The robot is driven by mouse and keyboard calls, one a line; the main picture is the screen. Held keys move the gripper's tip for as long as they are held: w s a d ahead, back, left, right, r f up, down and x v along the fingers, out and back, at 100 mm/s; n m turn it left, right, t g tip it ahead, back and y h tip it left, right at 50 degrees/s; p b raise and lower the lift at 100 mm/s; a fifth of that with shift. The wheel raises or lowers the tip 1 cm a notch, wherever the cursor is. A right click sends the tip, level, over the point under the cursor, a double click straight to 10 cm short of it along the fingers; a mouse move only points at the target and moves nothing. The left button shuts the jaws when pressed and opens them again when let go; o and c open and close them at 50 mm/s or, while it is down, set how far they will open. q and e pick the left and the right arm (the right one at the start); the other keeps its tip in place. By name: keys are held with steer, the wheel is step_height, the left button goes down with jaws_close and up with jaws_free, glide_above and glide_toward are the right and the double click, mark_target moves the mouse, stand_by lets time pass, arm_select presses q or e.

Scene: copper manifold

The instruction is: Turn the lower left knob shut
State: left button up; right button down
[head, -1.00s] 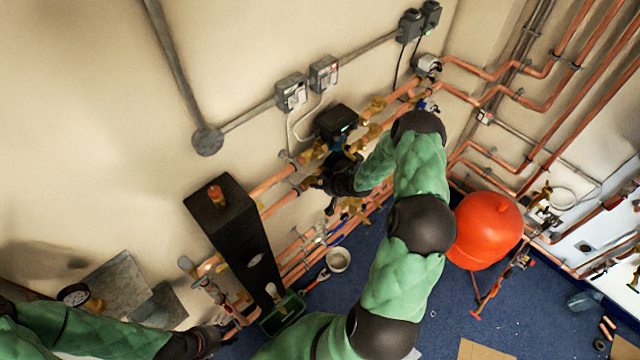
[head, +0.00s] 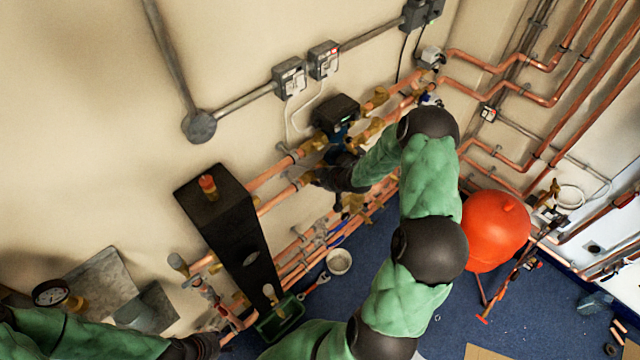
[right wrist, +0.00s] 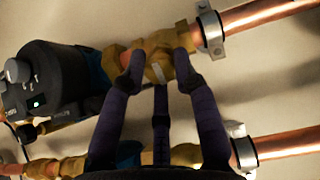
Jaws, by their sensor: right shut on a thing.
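The lower left brass valve (head: 304,181) sits on the lower copper pipe, left of the black pump (head: 335,113), in the head view. My right gripper (head: 318,179) is at this valve, and its dark body hides part of it. In the right wrist view, brass fittings (right wrist: 128,53) lie beyond the fingers of my right gripper (right wrist: 158,72), which are closed on the knob; a small pale piece shows between the tips. The knob's full shape and angle are hidden. My left gripper (head: 203,347) is dark and low at the left, apart from the valves; its jaws are unclear.
A tall black block (head: 232,235) stands left of the valve. The upper left brass valve (head: 313,145) is just above it. More pipes run below. A red vessel (head: 495,230) stands to the right on the blue floor. A pipe clamp (right wrist: 210,33) is close to the fingers.

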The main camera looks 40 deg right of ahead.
steer(key=shift+w+r+n+b, duration=0.1)
steer(key=shift+n+b, duration=0.5)
steer(key=shift+b, duration=0.05)
steer(key=c, duration=1)
jaws_free()
steer(key=shift+a, duration=0.1)
steer(key=shift+s+r, duration=0.2)
steer(key=shift+s, duration=0.05)
steer(key=v, duration=1.1)
steer(key=shift+s+r, duration=0.1)
steer(key=shift+s, duration=0.05)
